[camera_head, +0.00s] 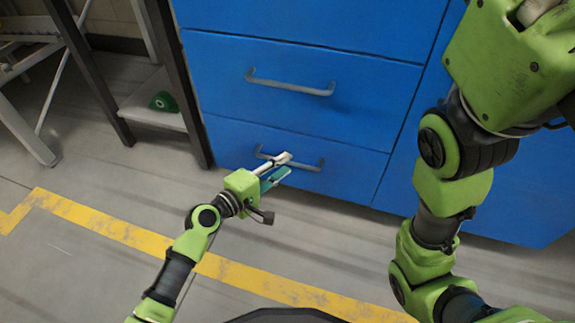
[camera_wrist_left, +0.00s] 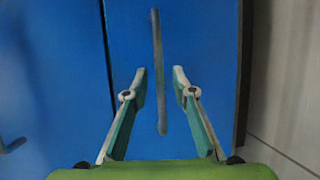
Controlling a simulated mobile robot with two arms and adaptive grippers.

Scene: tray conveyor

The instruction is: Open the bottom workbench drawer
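The bottom drawer (camera_head: 350,178) is the lowest blue front of the workbench and looks closed. Its grey bar handle (camera_head: 312,166) runs across the front; it also shows in the left wrist view (camera_wrist_left: 156,45). My left gripper (camera_head: 288,165) is at this handle, fingers apart. In the left wrist view the open fingers (camera_wrist_left: 159,76) lie on either side of the handle, with a gap on both sides. I see no contact. In the head view the gripper hides part of the handle. My right arm is at the right; its gripper does not show.
Another closed drawer with a grey handle (camera_head: 290,87) is above. A dark frame post (camera_head: 180,85) stands left of the workbench, beside a low shelf (camera_head: 150,112) with a green object (camera_head: 163,101). The floor in front, with a yellow line (camera_head: 110,228), is clear.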

